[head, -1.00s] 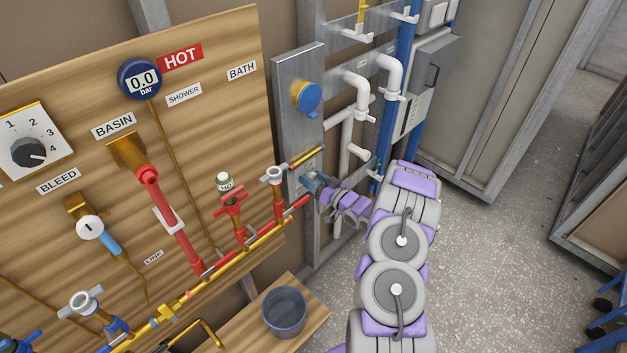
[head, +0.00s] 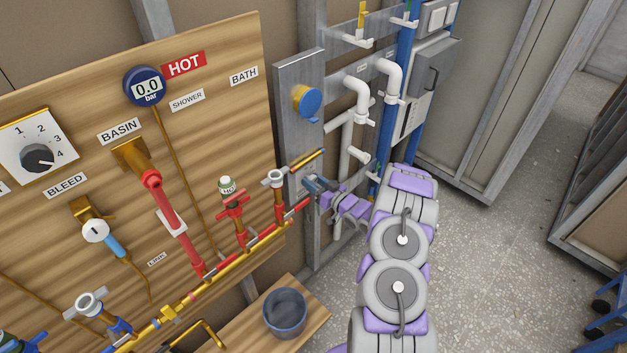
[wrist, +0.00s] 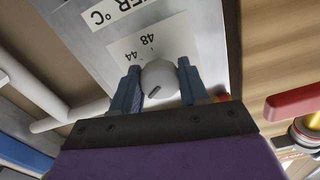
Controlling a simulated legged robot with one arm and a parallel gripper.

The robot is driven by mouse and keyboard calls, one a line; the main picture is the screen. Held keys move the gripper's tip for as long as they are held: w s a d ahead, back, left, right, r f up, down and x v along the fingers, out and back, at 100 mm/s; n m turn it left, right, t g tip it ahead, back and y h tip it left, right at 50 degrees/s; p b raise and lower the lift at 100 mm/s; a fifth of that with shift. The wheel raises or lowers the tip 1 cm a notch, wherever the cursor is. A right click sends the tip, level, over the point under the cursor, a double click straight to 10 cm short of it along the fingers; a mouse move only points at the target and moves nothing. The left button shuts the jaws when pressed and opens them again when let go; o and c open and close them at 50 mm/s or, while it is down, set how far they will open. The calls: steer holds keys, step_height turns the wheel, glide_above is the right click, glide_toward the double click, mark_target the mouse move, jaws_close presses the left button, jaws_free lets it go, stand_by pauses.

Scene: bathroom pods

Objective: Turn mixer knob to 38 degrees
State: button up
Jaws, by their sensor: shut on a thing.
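The mixer knob (wrist: 160,82) is a round light-grey knob with a dark mark near its lower edge, in the wrist view. It sits on a metal plate (wrist: 85,30) whose label shows 44 and 48, upside down. My gripper (wrist: 158,88) has its two blue-grey fingers on either side of the knob and is shut on it. In the head view my gripper (head: 312,184) reaches the lower part of the upright metal panel (head: 292,130); the knob is hidden there. A blue round knob (head: 308,101) is higher on that panel.
A wooden board (head: 205,130) with red and brass pipework (head: 230,258) stands left of the panel. White pipes (head: 388,85) and a blue pipe (head: 384,150) run close on the right. A grey bucket (head: 284,312) stands below. Floor (head: 490,270) is open to the right.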

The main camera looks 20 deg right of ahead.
steer(key=shift+f+n+p, duration=0.1)
steer(key=shift+n+p, duration=0.35)
steer(key=shift+n, duration=0.75)
steer(key=o, duration=1)
steer(key=shift+d, duration=0.15)
steer(key=shift+o, duration=0.2)
steer(key=shift+s, duration=0.1)
steer(key=p+v, duration=0.2)
steer(key=v, duration=1.5)
steer(key=shift+d, duration=0.1)
